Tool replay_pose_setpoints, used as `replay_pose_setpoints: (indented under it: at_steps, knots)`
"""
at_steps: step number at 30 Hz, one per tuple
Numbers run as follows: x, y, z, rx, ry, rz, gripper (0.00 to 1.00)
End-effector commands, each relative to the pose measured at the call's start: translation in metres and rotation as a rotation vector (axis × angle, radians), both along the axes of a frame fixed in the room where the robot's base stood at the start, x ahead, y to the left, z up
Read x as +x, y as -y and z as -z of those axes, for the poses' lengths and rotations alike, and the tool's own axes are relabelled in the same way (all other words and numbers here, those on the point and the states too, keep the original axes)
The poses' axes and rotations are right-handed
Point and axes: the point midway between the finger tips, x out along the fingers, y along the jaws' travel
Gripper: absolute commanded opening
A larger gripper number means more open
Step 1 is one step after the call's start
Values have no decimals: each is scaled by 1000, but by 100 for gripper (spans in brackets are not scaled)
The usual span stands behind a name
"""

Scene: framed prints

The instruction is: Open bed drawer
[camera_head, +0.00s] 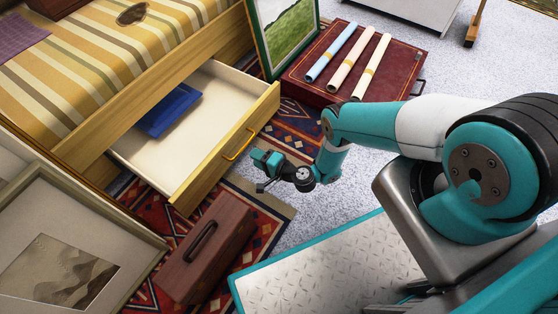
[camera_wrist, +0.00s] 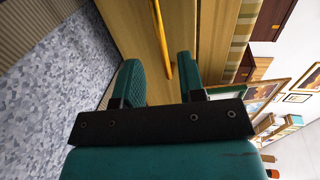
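The bed drawer (camera_head: 190,135) is pulled well out from under the bed, showing its pale inside and a blue folded item (camera_head: 170,110). Its yellow bar handle (camera_head: 238,145) is on the wooden front. My gripper (camera_head: 262,160) is just in front of the drawer front, close to the handle. In the wrist view my gripper (camera_wrist: 158,72) has its teal fingers apart with nothing clamped. The handle (camera_wrist: 160,45) shows beyond the fingers, its near end in line with the gap. The head view shows a small gap between gripper and handle.
A brown toolbox-like case (camera_head: 205,248) stands on the patterned rug beside the drawer. A red case (camera_head: 350,65) with several rolled papers lies beyond. Framed prints lean at the left (camera_head: 65,270) and by the bed (camera_head: 285,35).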

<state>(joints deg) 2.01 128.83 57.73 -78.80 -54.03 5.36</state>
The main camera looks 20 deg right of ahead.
Motion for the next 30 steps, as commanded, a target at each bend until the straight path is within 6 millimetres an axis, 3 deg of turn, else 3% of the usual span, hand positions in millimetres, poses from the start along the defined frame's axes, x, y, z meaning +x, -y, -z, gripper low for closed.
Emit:
replay_pose_setpoints:
  at_steps: [1, 4, 13, 30]
  knots:
    - [-12, 8, -10, 2, -5, 6, 36]
    - [-32, 22, -16, 2, -4, 7, 36]
    - [-69, 48, -21, 1, -1, 4, 36]
    - [-78, 53, -20, 1, 1, -1, 36]
